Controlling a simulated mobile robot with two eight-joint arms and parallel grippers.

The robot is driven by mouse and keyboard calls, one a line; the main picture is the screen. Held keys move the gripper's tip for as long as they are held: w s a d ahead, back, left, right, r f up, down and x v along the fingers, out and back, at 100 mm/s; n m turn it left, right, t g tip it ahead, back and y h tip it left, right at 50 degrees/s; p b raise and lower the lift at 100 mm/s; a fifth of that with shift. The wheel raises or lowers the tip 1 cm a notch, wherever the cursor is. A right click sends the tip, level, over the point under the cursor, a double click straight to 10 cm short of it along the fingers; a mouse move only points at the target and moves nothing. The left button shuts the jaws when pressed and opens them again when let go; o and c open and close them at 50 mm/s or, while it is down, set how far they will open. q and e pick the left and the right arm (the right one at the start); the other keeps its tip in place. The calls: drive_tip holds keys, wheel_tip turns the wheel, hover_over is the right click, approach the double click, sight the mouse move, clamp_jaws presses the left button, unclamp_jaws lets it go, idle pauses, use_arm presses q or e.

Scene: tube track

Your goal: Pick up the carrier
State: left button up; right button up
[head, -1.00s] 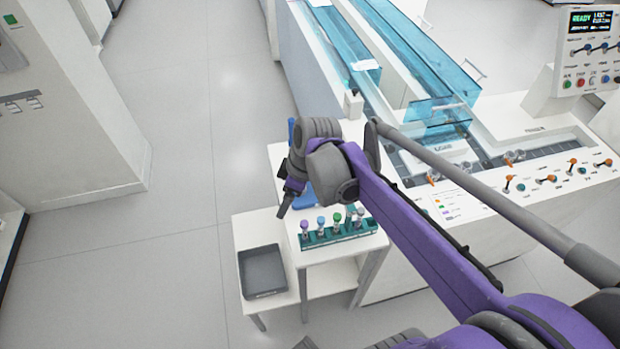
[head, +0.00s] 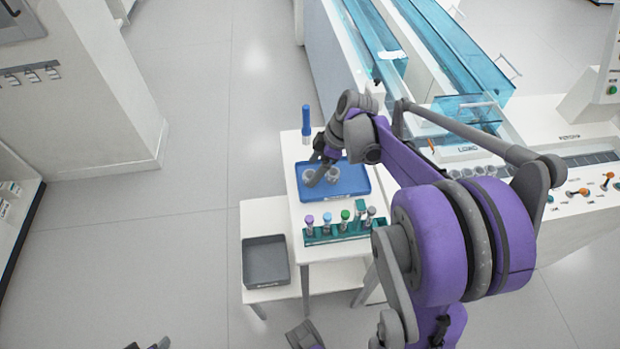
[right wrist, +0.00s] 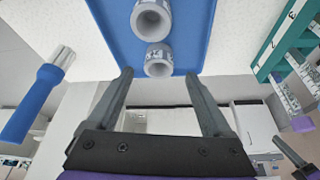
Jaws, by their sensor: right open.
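Two short grey hollow cylinders, which look like carriers, are on the blue tray (head: 352,190); one (head: 332,175) is right of the other (head: 308,177).
A teal rack (head: 340,234) with several coloured-cap tubes stands in front of the tray. A grey bin (head: 265,265) sits on the lower shelf at left. The white machine with blue covers (head: 470,105) lies right.

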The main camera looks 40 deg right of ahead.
drive_tip(key=x, duration=0.3)
drive_tip(key=shift+w+f, duration=0.1)
drive_tip(key=shift+f, duration=0.25)
drive_tip(key=c, duration=1.1)
drive_tip(key=shift+o, duration=0.2)
wheel_tip(320, 180, up, 11)
drive_tip(key=p, duration=0.2)
wheel_tip(320, 180, up, 4)
drive_tip(key=p, duration=0.3)
hover_over(310, 175)
drive_tip(key=shift+s+a, duration=0.3)
drive_tip(key=shift+s, duration=0.05)
